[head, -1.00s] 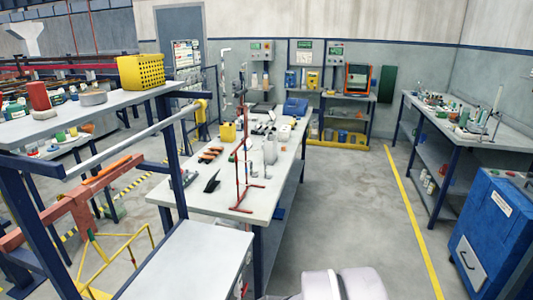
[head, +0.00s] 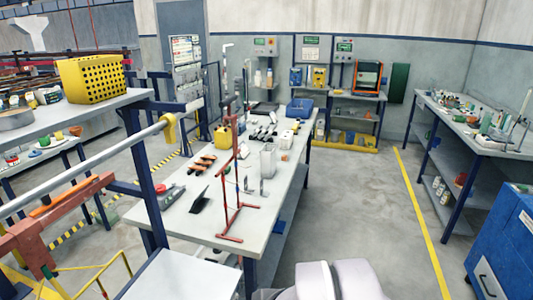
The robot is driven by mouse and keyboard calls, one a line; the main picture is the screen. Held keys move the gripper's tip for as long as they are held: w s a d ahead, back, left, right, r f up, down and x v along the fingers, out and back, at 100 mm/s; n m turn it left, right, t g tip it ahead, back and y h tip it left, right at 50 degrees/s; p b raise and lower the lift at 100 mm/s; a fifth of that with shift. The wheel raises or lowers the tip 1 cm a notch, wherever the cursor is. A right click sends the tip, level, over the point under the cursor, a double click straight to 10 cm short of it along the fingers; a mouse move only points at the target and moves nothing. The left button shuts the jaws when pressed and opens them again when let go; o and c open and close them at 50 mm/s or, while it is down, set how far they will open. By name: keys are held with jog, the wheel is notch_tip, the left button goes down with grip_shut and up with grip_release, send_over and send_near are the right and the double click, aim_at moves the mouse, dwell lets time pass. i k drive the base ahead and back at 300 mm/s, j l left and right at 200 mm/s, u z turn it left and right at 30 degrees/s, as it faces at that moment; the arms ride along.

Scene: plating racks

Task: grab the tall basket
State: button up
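A yellow perforated basket (head: 92,80) stands upright on the upper left shelf (head: 105,108), near its far end. A smaller yellow container (head: 222,134) stands on the middle table (head: 205,232); I cannot tell if it is a basket too. A tall pale box-like container (head: 268,161) stands on the same table. I cannot tell for sure which of these is the tall basket. Pale rounded parts of my own arm show at the bottom middle. My gripper is not in view.
A red stand (head: 233,180) rises from the middle table among black and orange tools. A grey rail (head: 75,176) runs in front of the left shelf. A blue cabinet (head: 505,245) stands at the right. The floor (head: 370,205) right of the table is clear.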

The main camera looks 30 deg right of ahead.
aim_at(269, 161)
jog(key=i+l, duration=0.3)
jog(key=i+l+u, duration=0.1)
jog(key=i+l, duration=0.2)
jog(key=l, duration=0.2)
jog(key=i+l, duration=0.25)
jog(key=l, duration=0.15)
jog(key=i+l+u, duration=0.1)
jog(key=i+l, duration=0.45)
jog(key=l, duration=0.3)
jog(key=i+l+u, duration=0.1)
jog(key=i+l, duration=0.45)
jog(key=l, duration=0.35)
jog(key=i+l+u, duration=0.1)
jog(key=i+l, duration=0.15)
jog(key=l, duration=0.2)
